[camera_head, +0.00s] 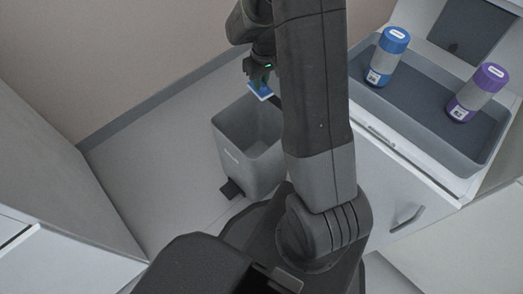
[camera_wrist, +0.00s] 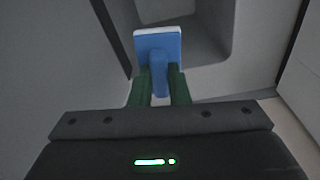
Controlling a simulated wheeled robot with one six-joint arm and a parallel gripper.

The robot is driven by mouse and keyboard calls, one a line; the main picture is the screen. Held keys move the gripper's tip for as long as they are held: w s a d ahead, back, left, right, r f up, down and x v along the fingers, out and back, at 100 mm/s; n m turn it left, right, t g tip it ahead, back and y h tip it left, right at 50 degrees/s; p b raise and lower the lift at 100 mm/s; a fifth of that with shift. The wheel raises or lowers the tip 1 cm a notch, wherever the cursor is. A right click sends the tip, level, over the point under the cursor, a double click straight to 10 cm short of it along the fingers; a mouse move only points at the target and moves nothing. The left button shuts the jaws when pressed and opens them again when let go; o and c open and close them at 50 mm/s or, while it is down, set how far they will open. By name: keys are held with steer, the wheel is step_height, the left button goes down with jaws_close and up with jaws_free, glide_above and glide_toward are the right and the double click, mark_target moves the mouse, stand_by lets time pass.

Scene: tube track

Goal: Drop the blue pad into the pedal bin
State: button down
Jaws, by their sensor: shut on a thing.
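The blue pad (camera_head: 261,91) is a small blue piece with a white edge, held up near the top of the pedal bin. My gripper (camera_head: 260,79) is shut on it; my arm hides part of the view around it. In the wrist view the blue pad (camera_wrist: 158,47) shows its flat blue face and a stem between the green fingers of my gripper (camera_wrist: 159,85). The grey pedal bin (camera_head: 238,160) stands on the floor with its top open and a dark pedal at its front. In the wrist view the bin (camera_wrist: 222,48) lies beyond the pad.
A grey tray (camera_head: 432,133) on the counter at the right holds a blue-capped tube (camera_head: 386,57) and a purple-capped tube (camera_head: 478,92). A white cabinet stands at the left. Bare floor (camera_head: 160,150) lies left of the bin.

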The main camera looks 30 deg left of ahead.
mark_target(261, 93)
steer(key=shift+f+b, duration=2)
steer(key=shift+f, duration=0.8)
steer(key=c, duration=1.3)
jaws_free()
steer(key=shift+r, duration=0.15)
steer(key=r+p, duration=0.1)
steer(key=r, duration=0.3)
steer(key=d+r+p, duration=0.1)
steer(key=r, duration=0.4)
steer(key=r+p, duration=0.2)
steer(key=r, duration=0.2)
steer(key=shift+s+d+r, duration=0.25)
steer(key=shift+s+d, duration=0.05)
steer(key=shift+s, duration=0.05)
